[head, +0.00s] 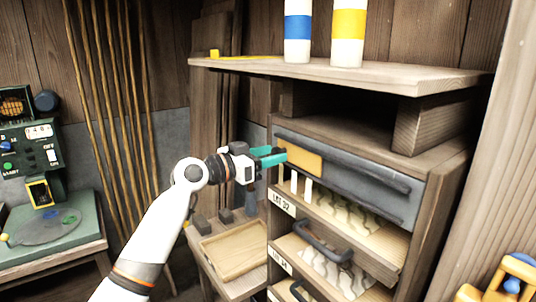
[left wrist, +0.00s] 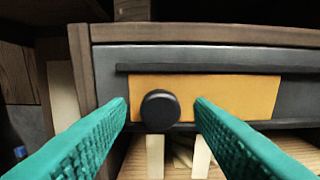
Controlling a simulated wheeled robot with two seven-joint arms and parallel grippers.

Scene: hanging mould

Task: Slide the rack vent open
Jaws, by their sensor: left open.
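The rack vent is a dark grey panel (head: 355,182) across the upper front of the wooden rack, with an orange plate (head: 304,160) at its left end. In the left wrist view the orange plate (left wrist: 235,92) carries a round black knob (left wrist: 160,110) near its left end. My left gripper (head: 279,156) is at the plate's left end in the head view. Its teal fingers are open, one on each side of the knob in the left wrist view (left wrist: 162,108), with gaps on both sides. The knob is hidden in the head view. My right gripper is not in view.
Below the vent are rack drawers with dark handles (head: 322,243) and wavy pale pieces. A shelf (head: 330,70) above holds two banded white cylinders (head: 348,30). A wooden tray (head: 235,250) sits low at the left, and a green machine (head: 30,148) stands far left.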

